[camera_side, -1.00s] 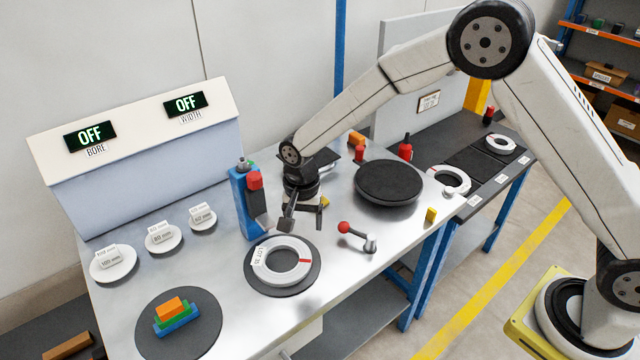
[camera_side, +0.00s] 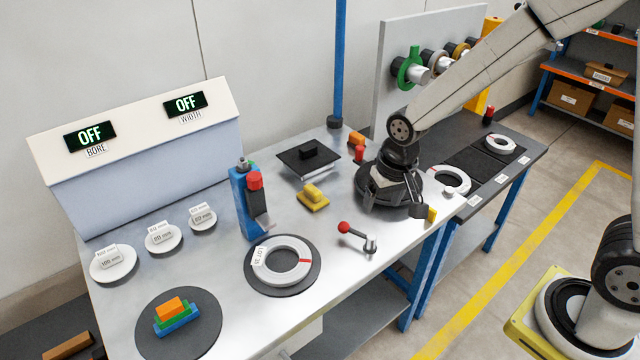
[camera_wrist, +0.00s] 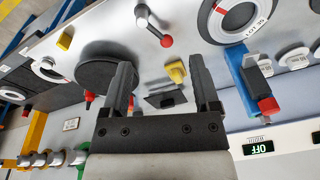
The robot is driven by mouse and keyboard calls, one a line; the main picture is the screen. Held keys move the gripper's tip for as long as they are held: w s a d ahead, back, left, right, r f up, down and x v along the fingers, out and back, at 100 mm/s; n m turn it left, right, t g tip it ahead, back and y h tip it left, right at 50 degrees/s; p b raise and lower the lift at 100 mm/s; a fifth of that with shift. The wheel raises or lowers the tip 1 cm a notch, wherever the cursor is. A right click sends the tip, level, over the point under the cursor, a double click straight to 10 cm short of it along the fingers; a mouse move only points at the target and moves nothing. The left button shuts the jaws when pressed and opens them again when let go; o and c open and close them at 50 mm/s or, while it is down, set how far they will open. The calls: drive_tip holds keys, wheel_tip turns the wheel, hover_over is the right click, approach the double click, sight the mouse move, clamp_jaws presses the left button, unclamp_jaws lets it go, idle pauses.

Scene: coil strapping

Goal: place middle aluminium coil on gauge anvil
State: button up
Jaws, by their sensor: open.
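A pale aluminium coil (camera_side: 283,262) with a white lot label and a red mark lies flat on a dark round plate (camera_side: 302,287) in front of the blue gauge post (camera_side: 243,205). The coil also shows in the wrist view (camera_wrist: 219,24). I cannot tell whether this plate is the gauge anvil. Other pale coils lie at the right, one nearer (camera_side: 465,184) and one farther (camera_side: 500,143), with a bare dark space between them. My gripper (camera_side: 397,203) is open and empty over the black round turntable (camera_side: 366,203); its spread fingers show in the wrist view (camera_wrist: 162,80).
A yellow-handled piece (camera_side: 312,198) and a black plate (camera_side: 308,160) lie left of my gripper. A red-knobbed lever (camera_side: 357,236) stands in front of it, and a small yellow block (camera_side: 432,214) sits close to its right. Coloured blocks (camera_side: 175,316) and white gauge discs occupy the left.

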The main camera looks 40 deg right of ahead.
drive_tip(key=s+d+n, duration=0.3)
drive_tip(key=s+d, duration=0.1)
drive_tip(key=s, duration=0.4)
drive_tip(key=shift+s+r+t, duration=0.2)
drive_tip(key=shift+r+t, duration=0.2)
drive_tip(key=shift+r, duration=0.05)
